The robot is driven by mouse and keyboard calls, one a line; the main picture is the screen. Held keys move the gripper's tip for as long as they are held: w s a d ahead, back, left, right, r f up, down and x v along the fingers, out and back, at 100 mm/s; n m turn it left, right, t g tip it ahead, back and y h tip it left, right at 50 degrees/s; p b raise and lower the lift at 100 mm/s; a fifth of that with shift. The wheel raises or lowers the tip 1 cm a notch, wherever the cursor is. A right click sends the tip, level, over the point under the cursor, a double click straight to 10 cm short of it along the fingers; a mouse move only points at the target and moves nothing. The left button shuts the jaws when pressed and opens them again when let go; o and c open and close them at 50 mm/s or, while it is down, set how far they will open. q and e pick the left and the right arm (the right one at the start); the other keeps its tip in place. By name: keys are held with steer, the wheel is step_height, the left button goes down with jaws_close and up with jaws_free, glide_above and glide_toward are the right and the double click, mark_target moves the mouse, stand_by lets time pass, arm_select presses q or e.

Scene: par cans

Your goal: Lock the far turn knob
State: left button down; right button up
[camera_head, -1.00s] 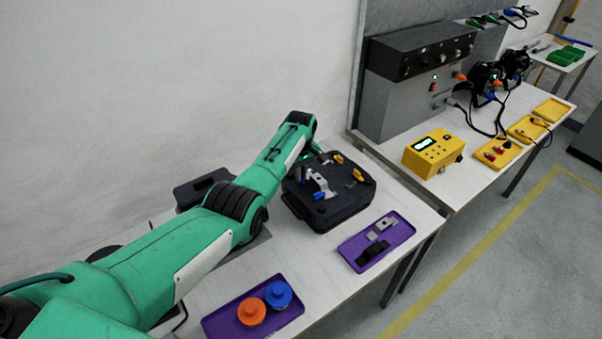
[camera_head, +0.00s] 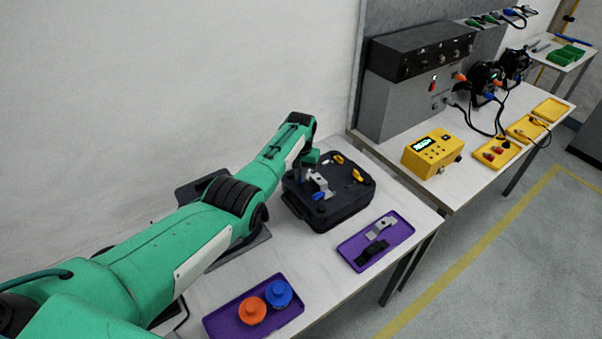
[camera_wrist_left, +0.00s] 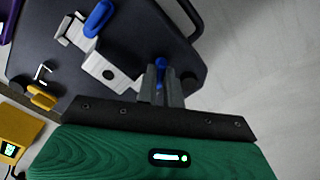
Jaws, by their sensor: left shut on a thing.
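A black case-like fixture (camera_head: 345,205) sits on the white table, with a pale metal bracket (camera_head: 320,182) on top. One blue turn knob (camera_head: 319,196) is on its near side; it also shows at the top of the left wrist view (camera_wrist_left: 97,18). A second blue turn knob (camera_wrist_left: 160,66) is between my left gripper's fingertips (camera_wrist_left: 160,72), which are shut on it. In the head view my left gripper (camera_head: 302,175) is low over the fixture's far left side, and that knob is hidden. Yellow knobs (camera_head: 358,175) stand on the right side. My right gripper is not in view.
A purple tray (camera_head: 350,262) with clamp parts lies right of the fixture. Another purple tray (camera_head: 215,325) holds orange and blue knobbed pieces. A yellow instrument box (camera_head: 432,155) stands on the neighbouring bench. A wall is close on the left.

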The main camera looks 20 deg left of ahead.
arm_select(q)
steer(key=m, duration=0.5)
steer(key=shift+w+r, duration=0.1)
steer(key=shift+r, duration=0.05)
steer(key=shift+m, duration=1.1)
steer(key=c, duration=1.5)
jaws_free()
steer(key=shift+c, duration=0.2)
steer(key=shift+r, duration=0.65)
step_height(320, 180, up, 12)
steer(key=b, duration=0.2)
steer(key=shift+r, duration=0.2)
